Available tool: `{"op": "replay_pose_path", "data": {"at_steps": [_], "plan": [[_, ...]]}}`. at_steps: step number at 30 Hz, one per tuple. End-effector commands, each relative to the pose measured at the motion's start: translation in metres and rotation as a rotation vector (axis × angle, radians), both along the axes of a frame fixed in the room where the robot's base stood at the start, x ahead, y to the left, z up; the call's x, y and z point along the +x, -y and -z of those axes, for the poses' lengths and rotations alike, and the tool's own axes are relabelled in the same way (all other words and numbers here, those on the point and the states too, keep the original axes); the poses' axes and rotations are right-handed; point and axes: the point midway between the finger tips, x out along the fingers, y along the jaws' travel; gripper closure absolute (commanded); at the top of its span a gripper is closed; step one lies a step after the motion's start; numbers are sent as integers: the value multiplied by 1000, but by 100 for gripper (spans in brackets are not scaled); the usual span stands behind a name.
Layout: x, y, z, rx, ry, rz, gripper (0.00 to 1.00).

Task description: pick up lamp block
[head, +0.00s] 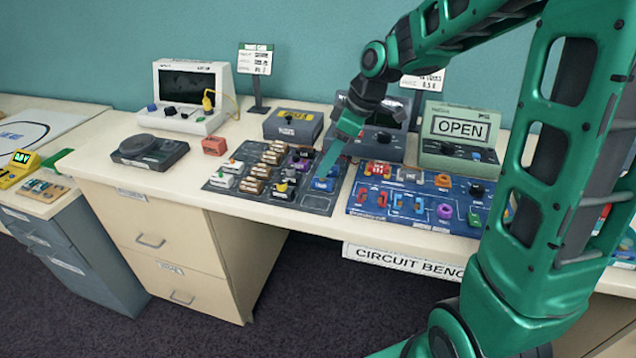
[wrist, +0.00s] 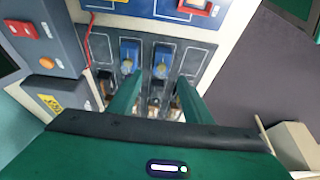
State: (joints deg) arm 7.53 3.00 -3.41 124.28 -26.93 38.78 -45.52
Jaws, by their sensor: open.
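The dark parts tray (head: 318,203) on the bench holds several small blocks in outlined slots. I cannot tell for certain which one is the lamp block. My gripper (head: 327,172) is over the right end of the tray, close above a blue block (head: 322,185). In the wrist view my gripper (wrist: 156,88) has its two green fingers spread, with no block held. Two blue blocks with round knobs, a left one (wrist: 130,55) and a right one (wrist: 162,62), lie beyond the fingertips. Small pale and brass-coloured parts (wrist: 155,104) show between the fingers, partly hidden.
A blue circuit board (head: 400,215) with coloured parts lies right of the tray. Behind stand a grey box (head: 293,125), a meter with an OPEN display (head: 460,130) and a white scope (head: 192,95). A red block (head: 215,146) sits left, near clear bench top.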

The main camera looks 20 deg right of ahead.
Motion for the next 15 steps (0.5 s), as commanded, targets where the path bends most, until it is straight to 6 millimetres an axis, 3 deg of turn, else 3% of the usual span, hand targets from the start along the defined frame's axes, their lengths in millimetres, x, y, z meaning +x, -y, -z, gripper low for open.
{"op": "replay_pose_path", "data": {"at_steps": [5, 15], "plan": [[2, -3, 10, -1, -2, 1, 55], [11, -16, 50, 0, -3, 0, 55]]}}
